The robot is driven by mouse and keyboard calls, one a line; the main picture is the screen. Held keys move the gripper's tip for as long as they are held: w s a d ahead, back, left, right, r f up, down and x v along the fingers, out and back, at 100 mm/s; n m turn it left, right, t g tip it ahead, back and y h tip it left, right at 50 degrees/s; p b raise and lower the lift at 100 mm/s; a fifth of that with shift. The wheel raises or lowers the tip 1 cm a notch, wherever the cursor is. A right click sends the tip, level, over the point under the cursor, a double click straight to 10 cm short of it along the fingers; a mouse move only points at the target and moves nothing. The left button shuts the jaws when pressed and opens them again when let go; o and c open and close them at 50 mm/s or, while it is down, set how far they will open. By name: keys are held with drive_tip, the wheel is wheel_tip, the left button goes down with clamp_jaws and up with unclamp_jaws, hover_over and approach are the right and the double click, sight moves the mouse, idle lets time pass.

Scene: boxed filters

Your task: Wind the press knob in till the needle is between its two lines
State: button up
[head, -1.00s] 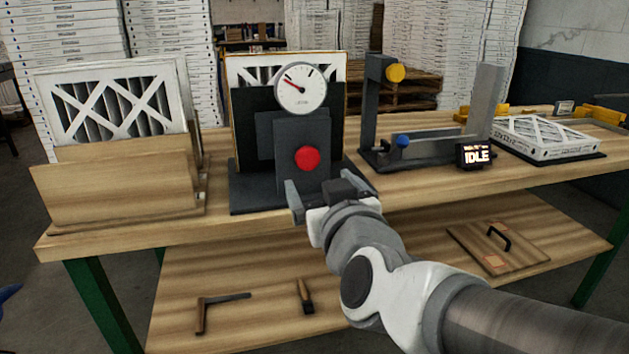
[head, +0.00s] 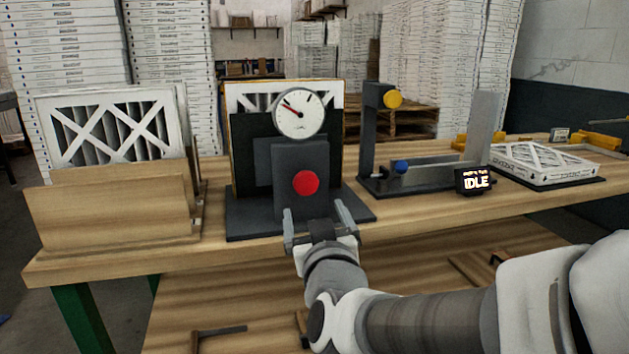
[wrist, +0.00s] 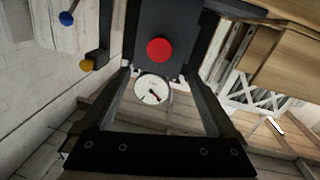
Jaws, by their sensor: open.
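The red round press knob (head: 305,182) is on the front of the dark grey press (head: 287,155). Above it is the white round gauge (head: 299,114), with a red needle pointing to the upper left. Its dial lines are too small to tell whether the needle is between them. My gripper (head: 315,217) is open and empty, just below and in front of the knob, apart from it. In the wrist view, the knob (wrist: 159,50) lies ahead between the spread fingers and the gauge (wrist: 151,89) shows upside down.
A framed filter (head: 113,132) stands in a wooden holder (head: 110,205) at left. Right of the press is a grey fixture with a yellow knob (head: 393,98) and a blue knob (head: 401,166). A display (head: 474,180) reads IDLE. A filter (head: 543,164) lies flat at far right.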

sight(306, 185)
drive_tip(key=w+p, duration=0.1)
drive_tip(key=p, duration=0.3)
drive_tip(key=w+p, duration=0.2)
drive_tip(key=p, duration=0.2)
drive_tip(key=shift+a+r, duration=0.15)
drive_tip(key=shift+r, duration=0.05)
drive_tip(key=p, duration=0.4)
drive_tip(key=shift+w+a+p, duration=0.1)
drive_tip(key=shift+w+p, duration=0.1)
drive_tip(key=shift+p, duration=0.15)
drive_tip(key=w, duration=0.3)
drive_tip(key=w+a, duration=0.1)
drive_tip(key=w, duration=0.1)
drive_tip(key=w+p, duration=0.1)
drive_tip(key=w, duration=0.2)
drive_tip(key=shift+w+a+f, duration=0.15)
drive_tip(key=shift+w+f, duration=0.1)
drive_tip(key=shift+w, duration=0.05)
drive_tip(key=shift+c, duration=0.2)
drive_tip(key=c, duration=1.3)
